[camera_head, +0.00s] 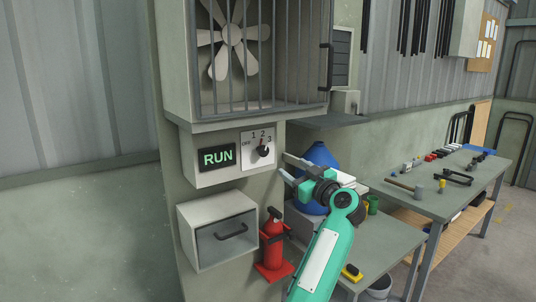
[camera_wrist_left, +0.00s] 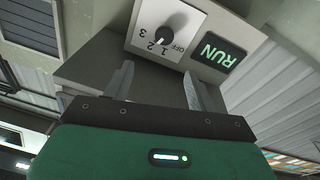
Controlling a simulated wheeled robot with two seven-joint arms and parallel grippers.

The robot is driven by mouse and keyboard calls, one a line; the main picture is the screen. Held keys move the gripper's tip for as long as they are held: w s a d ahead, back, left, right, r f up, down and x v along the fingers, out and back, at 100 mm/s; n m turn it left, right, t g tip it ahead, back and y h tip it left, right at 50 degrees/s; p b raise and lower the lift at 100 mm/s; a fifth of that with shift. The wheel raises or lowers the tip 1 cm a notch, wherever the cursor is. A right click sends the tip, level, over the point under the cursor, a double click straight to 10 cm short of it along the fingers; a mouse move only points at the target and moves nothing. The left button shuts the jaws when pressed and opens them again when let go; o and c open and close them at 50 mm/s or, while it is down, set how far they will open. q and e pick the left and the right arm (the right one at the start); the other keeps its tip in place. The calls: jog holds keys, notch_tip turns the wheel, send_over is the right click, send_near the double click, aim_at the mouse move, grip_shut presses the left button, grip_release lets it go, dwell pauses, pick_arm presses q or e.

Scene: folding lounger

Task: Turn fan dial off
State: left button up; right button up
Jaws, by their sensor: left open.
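The fan dial (camera_head: 262,151) is a small dark knob on a white plate marked OFF, 1, 2 and 3. It also shows upside down in the left wrist view (camera_wrist_left: 167,38). I cannot tell for certain which mark it points to. Beside it the display (camera_head: 217,156) reads RUN in lit green. The fan (camera_head: 232,37) sits behind bars above. My left gripper (camera_head: 284,166) is open and empty, a little right of and below the dial, apart from it. In the left wrist view its two fingers (camera_wrist_left: 158,72) stand apart with the dial beyond them. My right gripper is not in view.
A drawer box (camera_head: 217,228) with a dark handle is below the panel. A red extinguisher (camera_head: 273,243) stands beside it. A workbench (camera_head: 440,195) with tools is at right. The space directly in front of the dial looks clear.

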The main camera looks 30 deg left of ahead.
pick_arm(q)
jog(key=r+h, duration=0.1)
jog(key=g+p, duration=0.1)
jog(key=p, duration=0.4)
send_near(265, 152)
jog(key=x, duration=0.7)
jog(key=shift+w+a+r, duration=0.1)
jog(key=shift+a, duration=0.3)
jog(key=shift+w+a, duration=0.1)
jog(key=shift+a, duration=0.2)
jog(key=shift+c, duration=0.5)
jog(key=c, duration=0.9)
